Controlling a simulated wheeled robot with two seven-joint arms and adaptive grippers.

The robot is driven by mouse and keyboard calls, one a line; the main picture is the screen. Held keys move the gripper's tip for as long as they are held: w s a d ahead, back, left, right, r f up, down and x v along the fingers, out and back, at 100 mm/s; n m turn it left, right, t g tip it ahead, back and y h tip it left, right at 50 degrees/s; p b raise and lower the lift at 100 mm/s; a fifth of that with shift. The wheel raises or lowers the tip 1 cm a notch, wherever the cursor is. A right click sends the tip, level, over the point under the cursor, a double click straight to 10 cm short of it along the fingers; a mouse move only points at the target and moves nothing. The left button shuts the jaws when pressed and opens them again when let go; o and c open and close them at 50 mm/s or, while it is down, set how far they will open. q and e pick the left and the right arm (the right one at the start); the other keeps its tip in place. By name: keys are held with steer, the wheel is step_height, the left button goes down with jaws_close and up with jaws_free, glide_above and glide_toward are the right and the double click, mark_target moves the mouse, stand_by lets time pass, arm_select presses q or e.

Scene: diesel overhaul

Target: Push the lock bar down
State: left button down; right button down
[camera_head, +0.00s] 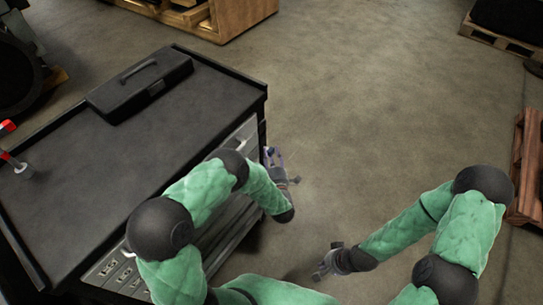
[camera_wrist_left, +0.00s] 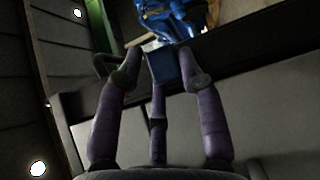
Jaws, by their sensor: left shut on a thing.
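My left gripper (camera_head: 275,160) is beside the near right corner of the black-topped tool cabinet, below its top edge. The fingers hide the grip itself. In the head view the arm and gripper hide the bar. My right gripper (camera_head: 328,265) hangs over the floor, empty, its fingers apart.
The tool cabinet (camera_head: 105,150) has drawers on its near side. A black toolbox (camera_head: 140,86) lies on its top, and a red-handled tool (camera_head: 12,160) stands at the left. Wooden pallets (camera_head: 527,165) are at the right. The middle floor is clear.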

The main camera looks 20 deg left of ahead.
arm_select(q)
steer(key=c, duration=1.2)
jaws_free()
steer(key=shift+s+f, duration=0.3)
steer(key=shift+f, duration=0.4)
steer(key=shift+o, duration=1)
steer(key=shift+f, duration=0.1)
steer(key=shift+w+r, duration=0.2)
steer(key=v, duration=1.2)
